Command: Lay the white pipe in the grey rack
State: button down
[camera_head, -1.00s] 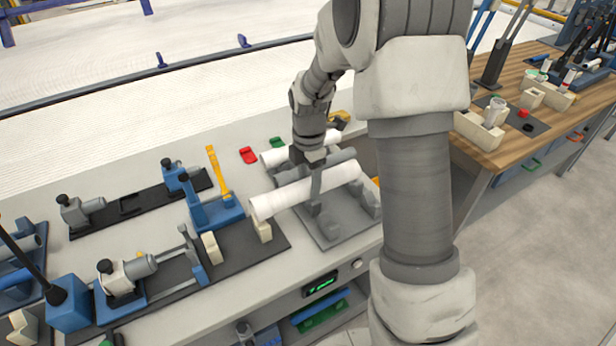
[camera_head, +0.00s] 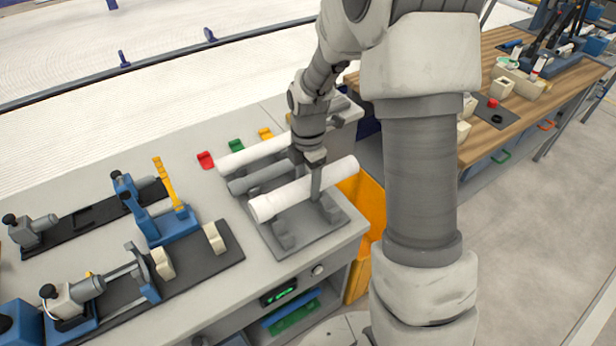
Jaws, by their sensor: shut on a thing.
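My gripper (camera_head: 316,188) points down and is shut on a white pipe (camera_head: 285,203), gripping it right of its middle. This pipe lies over the front part of the grey rack (camera_head: 312,243), roughly parallel to the other pipes. I cannot tell whether it touches the rack's supports. My gripper and wrist partly hide the right ends of these rear pipes.
Left of the rack, a dark mat (camera_head: 215,257) holds a cream block (camera_head: 213,238) and a blue fixture (camera_head: 170,225). Red (camera_head: 205,160), green (camera_head: 236,146) and yellow (camera_head: 265,134) clips lie behind. An orange bin (camera_head: 368,225) stands right of the bench. My arm covers the right centre.

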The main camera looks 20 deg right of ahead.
jog(key=shift+f+b, duration=4)
jog(key=shift+f, duration=1.35)
jog(key=shift+c, duration=0.2)
grip_release()
jog(key=shift+r, duration=0.1)
notch_tip(320, 180, up, 18)
jog(key=f+p, duration=0.1)
jog(key=p, duration=0.1)
send_over(309, 180)
jog(key=shift+r, duration=0.25)
jog(key=s+r+m+t, duration=0.2)
jog(key=s+r+m, duration=0.3)
jog(key=s+m, duration=0.5)
jog(key=s+r+m+t, duration=0.3)
jog(key=s+r+m, duration=0.1)
jog(key=s+m, duration=0.6)
jog(key=shift+s+a+r+m+t, duration=0.2)
jog(key=shift+r+m+t, duration=0.15)
jog(key=shift+m, duration=0.45)
